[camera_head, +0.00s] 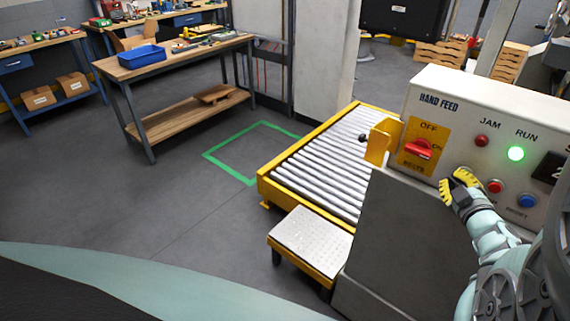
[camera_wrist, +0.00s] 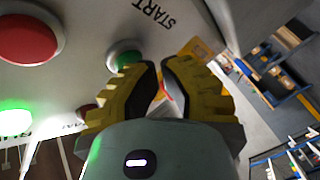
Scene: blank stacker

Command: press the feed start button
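The feed start button is the green button (camera_wrist: 124,57) beside the word START in the wrist view. The tip of one finger covers its lower edge; I cannot tell whether it touches. In the head view the button is hidden behind my gripper (camera_head: 455,184), which is at the lower left of the white HAND FEED panel (camera_head: 455,100). My gripper's two yellow, black-padded fingers (camera_wrist: 160,72) also show in the wrist view, drawn close together with a narrow gap and nothing held between them.
A red stop-like button (camera_head: 495,186) and a blue reset button (camera_head: 527,201) sit right of my gripper. The RUN lamp (camera_head: 516,153) glows green; the JAM lamp (camera_head: 480,140) is dull red. A red rotary knob (camera_head: 419,150) is up and left. A roller conveyor (camera_head: 325,160) stands beside the machine.

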